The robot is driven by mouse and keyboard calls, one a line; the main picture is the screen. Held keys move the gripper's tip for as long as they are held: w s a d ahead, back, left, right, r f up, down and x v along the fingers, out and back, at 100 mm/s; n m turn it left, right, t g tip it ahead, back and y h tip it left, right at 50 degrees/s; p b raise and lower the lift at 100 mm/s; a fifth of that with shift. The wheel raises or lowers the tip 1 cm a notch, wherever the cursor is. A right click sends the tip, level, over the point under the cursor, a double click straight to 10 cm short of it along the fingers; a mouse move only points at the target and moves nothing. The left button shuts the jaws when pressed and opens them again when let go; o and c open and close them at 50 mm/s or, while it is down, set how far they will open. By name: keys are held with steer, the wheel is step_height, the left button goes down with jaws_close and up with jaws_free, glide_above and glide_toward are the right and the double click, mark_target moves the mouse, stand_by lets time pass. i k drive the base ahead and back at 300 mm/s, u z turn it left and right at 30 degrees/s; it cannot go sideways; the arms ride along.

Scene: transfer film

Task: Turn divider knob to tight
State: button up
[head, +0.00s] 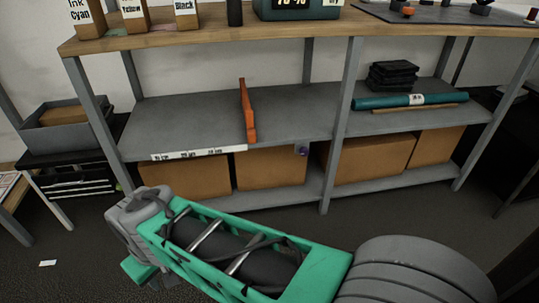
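An orange upright divider (247,112) stands on the grey middle shelf (190,118), running from the shelf's front edge toward the back. I cannot make out a separate knob or its setting on it. A white label strip (197,153) with small, unreadable marks runs along the shelf's front edge to the left of the divider. My green arm crosses the bottom of the head view, in front of and below the shelf.
Cardboard boxes (186,179) fill the bottom shelf. A small round purple thing (301,150) shows before one box. A teal roll (392,101) and a black stack (392,75) lie on the right shelf. Ink boxes (86,18) stand on the wooden top. Shelf beside the divider is clear.

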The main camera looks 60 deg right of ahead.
mark_target(304, 152)
steer(key=u, duration=1.15)
steer(key=k, duration=0.75)
steer(key=z, duration=1.5)
